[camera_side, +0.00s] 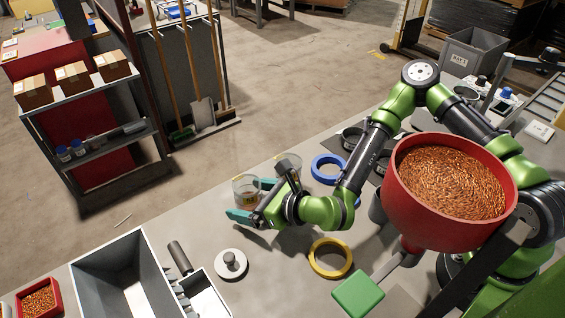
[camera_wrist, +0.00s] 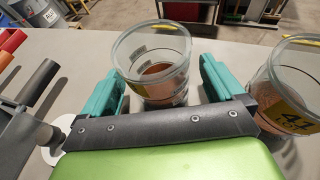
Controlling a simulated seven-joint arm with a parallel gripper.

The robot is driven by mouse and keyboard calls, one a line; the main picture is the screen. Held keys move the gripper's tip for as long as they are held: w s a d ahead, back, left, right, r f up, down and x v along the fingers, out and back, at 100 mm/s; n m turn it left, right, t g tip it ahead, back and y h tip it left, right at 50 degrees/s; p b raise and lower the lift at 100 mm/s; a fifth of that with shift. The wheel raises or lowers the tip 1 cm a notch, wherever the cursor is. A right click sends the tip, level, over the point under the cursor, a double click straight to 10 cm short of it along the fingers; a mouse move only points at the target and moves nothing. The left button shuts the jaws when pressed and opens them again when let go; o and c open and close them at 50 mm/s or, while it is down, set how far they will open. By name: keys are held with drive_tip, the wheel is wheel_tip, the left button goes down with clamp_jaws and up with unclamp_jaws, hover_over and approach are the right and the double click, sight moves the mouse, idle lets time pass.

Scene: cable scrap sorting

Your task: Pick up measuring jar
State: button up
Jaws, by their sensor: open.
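A clear measuring jar (camera_wrist: 152,62) with copper-coloured scrap in its lower part stands upright in the wrist view; it also shows in the side view (camera_side: 245,188). My gripper (camera_wrist: 160,80) has teal fingers open on either side of this jar. A visible gap remains at the fingers, and I cannot tell whether either touches the glass. In the side view my gripper (camera_side: 248,199) reaches low over the table toward the jar. A second clear jar (camera_wrist: 292,90), with a yellow label and similar scrap, stands just right of my right finger.
A red bowl of copper scrap (camera_side: 399,212), a blue ring (camera_side: 316,166) and a yellow ring (camera_side: 313,258) are near my arm. A grey bin (camera_side: 82,267) and a white disc with a knob (camera_side: 221,270) lie at front left. The table edge is close beyond the jars.

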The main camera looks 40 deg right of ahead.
drive_tip(key=shift+w+a+f, duration=0.15)
drive_tip(key=shift+w, duration=0.3)
drive_tip(key=c, duration=1.2)
